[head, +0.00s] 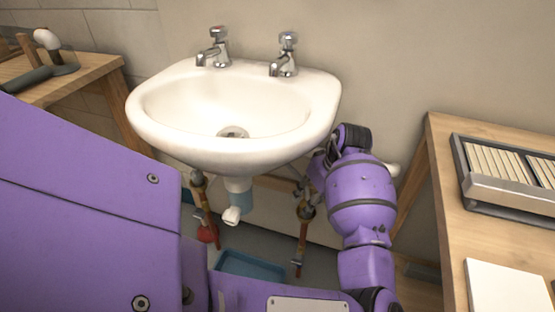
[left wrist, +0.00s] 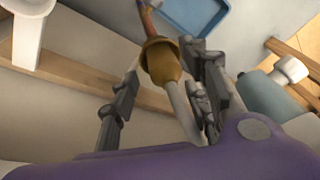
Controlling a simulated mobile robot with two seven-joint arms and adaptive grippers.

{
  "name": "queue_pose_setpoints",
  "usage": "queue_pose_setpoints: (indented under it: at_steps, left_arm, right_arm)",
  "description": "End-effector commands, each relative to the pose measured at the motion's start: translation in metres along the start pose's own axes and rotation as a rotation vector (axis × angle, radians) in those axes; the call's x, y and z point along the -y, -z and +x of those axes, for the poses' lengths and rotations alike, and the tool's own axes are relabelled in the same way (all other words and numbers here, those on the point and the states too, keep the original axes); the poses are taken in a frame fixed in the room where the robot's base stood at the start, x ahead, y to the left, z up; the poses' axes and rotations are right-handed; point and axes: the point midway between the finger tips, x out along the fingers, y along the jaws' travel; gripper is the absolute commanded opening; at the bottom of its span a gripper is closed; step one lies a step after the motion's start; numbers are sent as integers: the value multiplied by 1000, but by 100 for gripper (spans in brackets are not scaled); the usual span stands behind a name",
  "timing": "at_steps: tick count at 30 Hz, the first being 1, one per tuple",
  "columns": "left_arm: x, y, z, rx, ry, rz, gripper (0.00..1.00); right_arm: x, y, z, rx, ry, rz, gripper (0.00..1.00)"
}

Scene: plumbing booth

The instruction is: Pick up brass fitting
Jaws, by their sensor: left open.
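The white sink (head: 150,125) hangs on the wall. Below it on the right, a brass fitting (head: 306,211) sits on an upright copper pipe. In the left wrist view a brass fitting (left wrist: 160,60) shows large, with a pale pipe at one end and copper at the other. My left gripper (head: 323,160) is by the sink's lower right edge, partly hidden by the sink and its own wrist. In the left wrist view its open fingers (left wrist: 160,72) are on either side of the fitting; contact cannot be told. My right gripper is not in view.
A second copper pipe with brass parts (head: 198,182) stands left of the white drain pipe (head: 233,214). A blue tray (head: 250,264) lies on the floor. A wooden bench (head: 440,190) with a slotted case is at right, another bench (head: 95,72) at left.

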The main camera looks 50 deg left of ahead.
Motion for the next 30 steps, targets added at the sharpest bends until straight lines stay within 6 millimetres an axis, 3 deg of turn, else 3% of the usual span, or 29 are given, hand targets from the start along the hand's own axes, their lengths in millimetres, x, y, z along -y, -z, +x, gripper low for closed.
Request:
queue_pose_setpoints:
  at_steps: [3, 11, 21, 30]
  left_arm:
    - [-2, -1, 19, 0, -2, 1, 43]
    - [-2, 0, 20, 0, -5, 0, 42]
    - [-2, -1, 20, 1, -5, 1, 0]
    - [-1, 0, 19, 1, -5, 1, 0]
  right_arm:
    - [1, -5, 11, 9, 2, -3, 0]
    - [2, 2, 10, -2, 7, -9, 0]
    - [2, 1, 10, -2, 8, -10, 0]
    - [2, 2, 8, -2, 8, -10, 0]
